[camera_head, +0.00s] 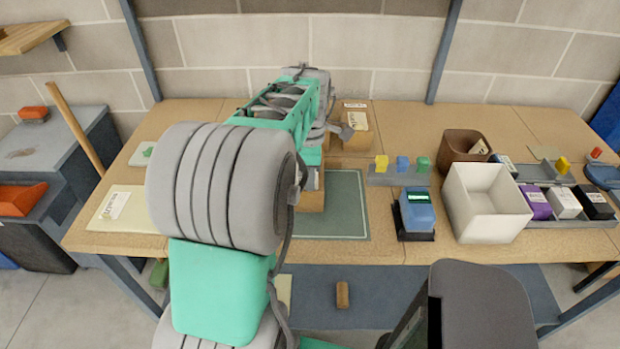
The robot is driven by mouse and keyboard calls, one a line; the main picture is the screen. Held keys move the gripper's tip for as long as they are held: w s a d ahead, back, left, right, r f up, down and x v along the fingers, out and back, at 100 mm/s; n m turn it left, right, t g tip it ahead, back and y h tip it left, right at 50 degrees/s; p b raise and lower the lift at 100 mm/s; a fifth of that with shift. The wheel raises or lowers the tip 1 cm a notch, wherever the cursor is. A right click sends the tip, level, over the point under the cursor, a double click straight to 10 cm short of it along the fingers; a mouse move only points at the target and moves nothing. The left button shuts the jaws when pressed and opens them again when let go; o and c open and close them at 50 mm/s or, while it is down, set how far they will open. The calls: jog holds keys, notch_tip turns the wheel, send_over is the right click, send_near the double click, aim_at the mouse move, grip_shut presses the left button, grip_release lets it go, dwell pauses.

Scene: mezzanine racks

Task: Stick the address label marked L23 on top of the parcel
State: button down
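A brown cardboard parcel (312,199) sits on the green mat (345,212) in the middle of the bench, mostly hidden behind my arm. My gripper (311,181) is over or close to this parcel. Its fingers are largely hidden by my own arm, so I cannot see whether it is open or holds anything. A pale sheet (120,222) at the left of the bench carries a white label (117,205) with print too small to read. No label marked L23 can be made out.
Another cardboard box (357,136) with a white tag stands behind the mat. Right of the mat are a blue device (417,214), a white open bin (486,203), a brown bin (464,146) and a grey tray (570,222) of small boxes. A small brown block (342,295) lies below the bench front.

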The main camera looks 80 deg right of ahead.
jog(key=shift+f, duration=0.15)
jog(key=c, duration=1.3)
grip_release()
jog(key=shift+r+p, duration=2.65)
jog(key=shift+r, duration=0.95)
